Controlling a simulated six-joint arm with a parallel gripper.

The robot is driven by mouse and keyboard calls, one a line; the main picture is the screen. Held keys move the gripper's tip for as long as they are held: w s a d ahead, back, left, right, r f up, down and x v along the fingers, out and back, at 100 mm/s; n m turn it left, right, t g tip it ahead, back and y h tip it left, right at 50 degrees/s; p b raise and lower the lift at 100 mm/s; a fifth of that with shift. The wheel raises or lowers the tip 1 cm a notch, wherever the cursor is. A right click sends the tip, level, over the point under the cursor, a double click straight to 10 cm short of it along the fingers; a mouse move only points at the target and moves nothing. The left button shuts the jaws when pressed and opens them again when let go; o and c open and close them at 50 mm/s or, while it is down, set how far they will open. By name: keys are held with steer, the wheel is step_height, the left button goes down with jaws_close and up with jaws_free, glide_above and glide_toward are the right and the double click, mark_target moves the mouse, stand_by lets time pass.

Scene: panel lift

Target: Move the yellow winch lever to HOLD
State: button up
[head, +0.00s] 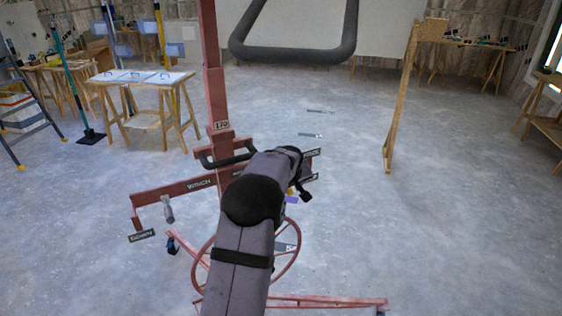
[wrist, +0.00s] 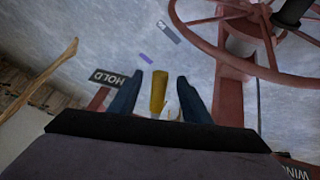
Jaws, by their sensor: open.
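The yellow winch lever (wrist: 158,96) shows in the wrist view, between the two blue fingers of my gripper (wrist: 157,79). There are visible gaps on both sides of the lever, and the fingers are open. A dark HOLD label (wrist: 108,78) sits just left of the left finger, on a red bar. In the head view my arm covers most of the lever and its mount. The red winch stand (head: 213,95) rises behind my arm.
A red handwheel (wrist: 228,38) is close on the right in the wrist view. In the head view a red WINCH arm (head: 165,193) carries a grey handle (head: 168,210). A wooden post (head: 400,100) stands to the right. The floor right of the winch is mostly clear.

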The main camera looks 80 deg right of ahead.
steer(key=v, duration=0.6)
steer(key=shift+s+p, duration=0.15)
steer(key=shift+p, duration=0.25)
steer(key=shift+a+r, duration=0.1)
